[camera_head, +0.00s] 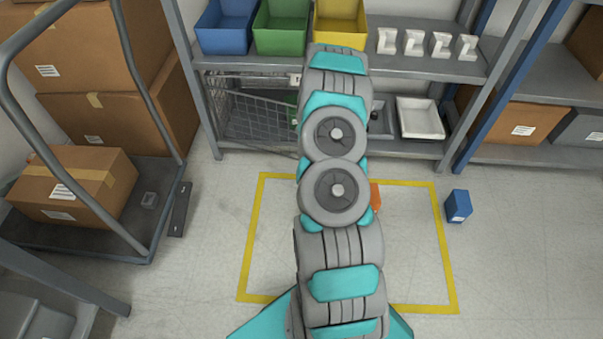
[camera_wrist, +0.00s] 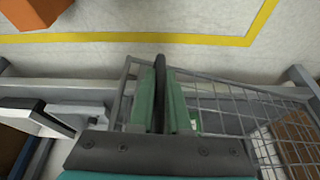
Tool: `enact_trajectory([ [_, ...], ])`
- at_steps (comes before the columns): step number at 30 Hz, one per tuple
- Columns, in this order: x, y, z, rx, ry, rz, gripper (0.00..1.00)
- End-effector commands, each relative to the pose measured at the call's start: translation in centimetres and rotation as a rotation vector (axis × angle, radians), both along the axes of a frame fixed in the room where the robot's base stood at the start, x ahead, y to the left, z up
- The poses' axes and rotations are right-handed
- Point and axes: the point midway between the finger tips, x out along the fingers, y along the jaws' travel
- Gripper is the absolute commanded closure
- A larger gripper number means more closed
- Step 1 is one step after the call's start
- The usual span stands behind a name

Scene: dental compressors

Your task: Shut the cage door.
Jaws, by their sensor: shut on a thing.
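My gripper (camera_wrist: 160,95) has green fingers closed on a dark upright bar at that end, which looks like the door's handle. In the head view my arm hides the gripper and this end of the door.
White trays (camera_head: 420,118) sit right of the cage. Blue, green and yellow bins (camera_head: 340,25) stand above. An orange block (camera_wrist: 35,12) and a blue box (camera_head: 458,206) are on the floor. A cart (camera_head: 75,235) with cartons stands left. The yellow-outlined floor looks mostly clear.

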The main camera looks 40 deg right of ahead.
Motion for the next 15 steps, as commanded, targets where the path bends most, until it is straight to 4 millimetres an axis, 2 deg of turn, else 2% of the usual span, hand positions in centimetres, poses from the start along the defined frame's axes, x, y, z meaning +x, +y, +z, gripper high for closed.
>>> enact_trajectory([
  [1, 0.3, -1.3, -0.1, -0.001, 0.000, 0.018, 1.00],
  [6, 1.9, -4.5, -0.2, -0.003, 0.000, 0.097, 1.00],
  [15, 4.7, -8.3, -0.1, -0.003, -0.002, 0.206, 1.00],
])
